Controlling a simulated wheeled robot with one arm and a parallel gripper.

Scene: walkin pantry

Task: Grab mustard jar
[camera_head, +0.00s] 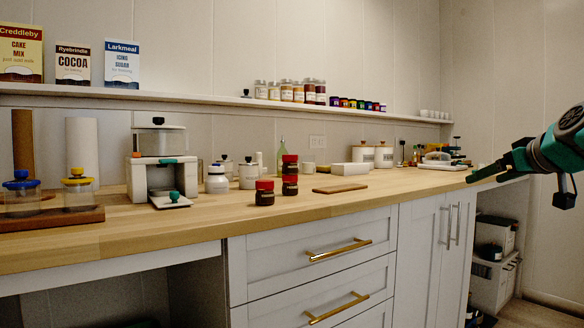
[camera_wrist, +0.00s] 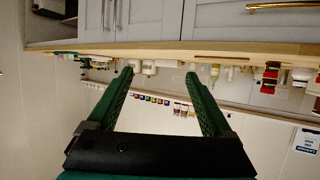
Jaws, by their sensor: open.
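No jar shows a readable mustard label, so I cannot tell which is the mustard jar. Two dark jars with red lids stand on the wooden counter: a front jar (camera_head: 264,194) and a stacked-looking pair behind it (camera_head: 290,180). Red-lidded dark jars (camera_wrist: 270,77) also show at the right of the upside-down wrist view. Several labelled jars (camera_head: 298,93) stand on the wall shelf, with small colourful-lidded jars (camera_head: 356,104) to their right. My green gripper (camera_head: 486,173) is at the far right, well apart from these jars. In the wrist view my gripper (camera_wrist: 160,74) is open and empty.
The counter (camera_head: 330,202) holds a white appliance (camera_head: 160,165), a yellow-lidded canister (camera_head: 78,188), white canisters (camera_head: 383,156) and a wooden board (camera_head: 341,188). Boxes (camera_head: 73,64) stand on the upper shelf (camera_head: 200,98). The counter's front strip is mostly clear.

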